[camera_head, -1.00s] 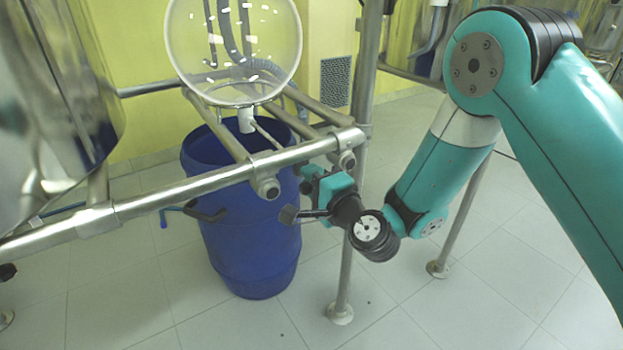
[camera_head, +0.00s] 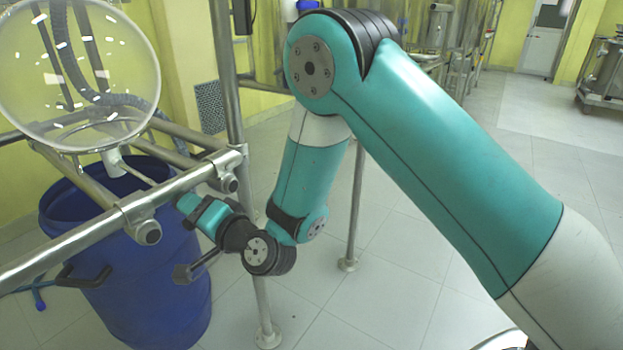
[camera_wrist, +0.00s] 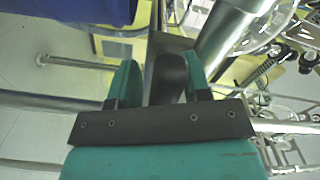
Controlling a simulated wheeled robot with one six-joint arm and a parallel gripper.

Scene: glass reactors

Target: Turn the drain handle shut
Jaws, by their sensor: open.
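The drain is a white outlet (camera_head: 113,162) under the round glass vessel (camera_head: 80,70). A thin rod (camera_head: 137,172) runs from it toward my gripper (camera_head: 188,203), just below the steel rail. In the wrist view a dark, rounded bar (camera_wrist: 168,78), which looks like the drain handle, lies between the two teal fingers of my gripper (camera_wrist: 160,82). The fingers are open, one on each side of it, with a gap at the left finger; whether the right finger touches it I cannot tell. In the head view, the handle's end is hidden by the rail and gripper.
A blue barrel (camera_head: 150,285) stands under the drain. Steel rails (camera_head: 90,235) cross close above my gripper, and a steel post (camera_head: 225,60) stands just right of it. Open tiled floor (camera_head: 400,300) lies to the right.

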